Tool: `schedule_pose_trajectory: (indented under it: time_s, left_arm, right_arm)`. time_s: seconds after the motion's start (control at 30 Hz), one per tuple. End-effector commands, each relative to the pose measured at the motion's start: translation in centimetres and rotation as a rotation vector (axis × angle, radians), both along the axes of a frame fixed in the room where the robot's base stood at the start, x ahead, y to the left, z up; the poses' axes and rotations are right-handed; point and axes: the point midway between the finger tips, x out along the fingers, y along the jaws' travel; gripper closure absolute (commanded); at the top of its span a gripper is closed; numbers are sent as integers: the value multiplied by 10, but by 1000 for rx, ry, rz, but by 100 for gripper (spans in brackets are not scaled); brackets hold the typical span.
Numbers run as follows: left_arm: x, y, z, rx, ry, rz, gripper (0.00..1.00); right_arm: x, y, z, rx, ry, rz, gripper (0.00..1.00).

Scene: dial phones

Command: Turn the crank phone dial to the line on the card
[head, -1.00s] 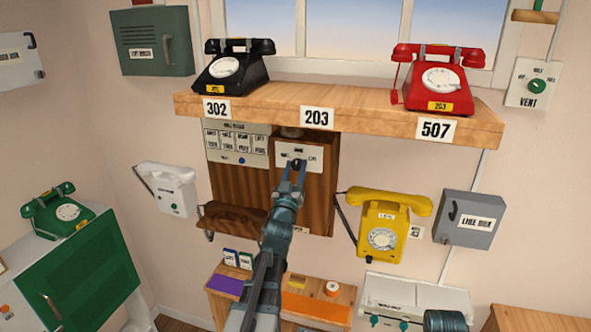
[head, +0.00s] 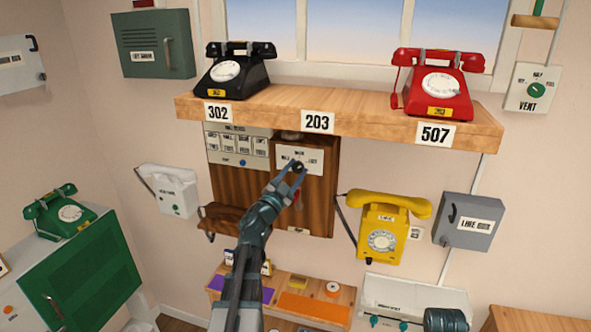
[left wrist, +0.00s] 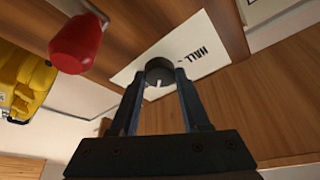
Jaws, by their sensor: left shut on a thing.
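The crank phone is a wooden wall box (head: 321,190) under the shelf, with a white label plate (head: 312,153) on its front. My left gripper (head: 297,170) is at the plate, its fingers shut on the round dark dial (head: 299,167). In the left wrist view the fingers (left wrist: 160,82) are either side of the dial (left wrist: 160,68), whose white mark (left wrist: 158,84) points down between them. A red crank knob (left wrist: 75,43) hangs left. My right gripper is not in view.
A wooden shelf (head: 380,118) above carries a black phone (head: 232,70), a red phone (head: 437,83) and number cards. A label board (head: 237,145) with a blue knob adjoins the box. A yellow phone (head: 382,228) is to its right. A white phone (head: 177,190) hangs left.

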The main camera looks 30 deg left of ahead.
Motion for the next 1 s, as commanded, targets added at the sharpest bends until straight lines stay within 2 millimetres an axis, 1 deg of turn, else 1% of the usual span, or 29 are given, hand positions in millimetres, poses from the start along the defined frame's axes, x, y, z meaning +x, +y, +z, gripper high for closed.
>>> schedule_pose_trajectory:
  time_s: [0.1, 0.4, 1.0]
  left_arm:
    - [0, 1, 3, 69, 14, -1, 100]
    - [0, 1, 2, 181, 40, -1, 100]
    - [0, 0, 1, 211, 48, -2, 100]
  right_arm:
    - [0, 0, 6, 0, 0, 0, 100]
    - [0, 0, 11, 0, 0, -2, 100]
    - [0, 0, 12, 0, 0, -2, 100]
